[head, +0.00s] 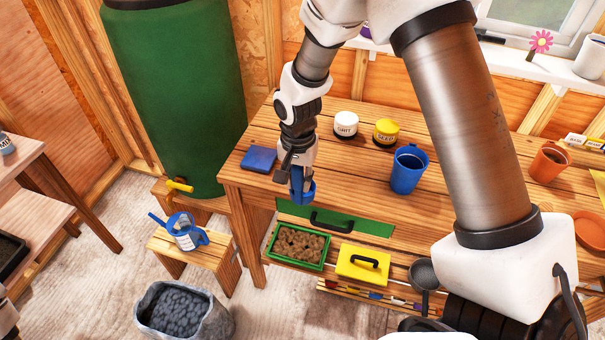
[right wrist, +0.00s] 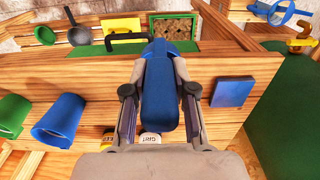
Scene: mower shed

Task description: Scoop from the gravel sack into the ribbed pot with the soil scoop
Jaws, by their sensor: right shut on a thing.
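My right gripper (head: 299,172) is shut on the blue soil scoop (head: 304,192), at the front edge of the workbench. In the right wrist view the scoop (right wrist: 161,88) lies between the two fingers (right wrist: 158,92). The gravel sack (head: 217,322), grey and open with dark gravel inside, stands on the floor at the lower left, well below the gripper. A blue pot (head: 408,170) stands upright on the bench, right of the gripper. The right wrist view also shows a green pot (right wrist: 12,113). I cannot tell which pot is ribbed.
The workbench (head: 340,178) carries a white jar (head: 346,125), a yellow jar (head: 386,132), a blue box (head: 259,159) and a terracotta pot (head: 549,162). A green barrel (head: 180,100) is behind.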

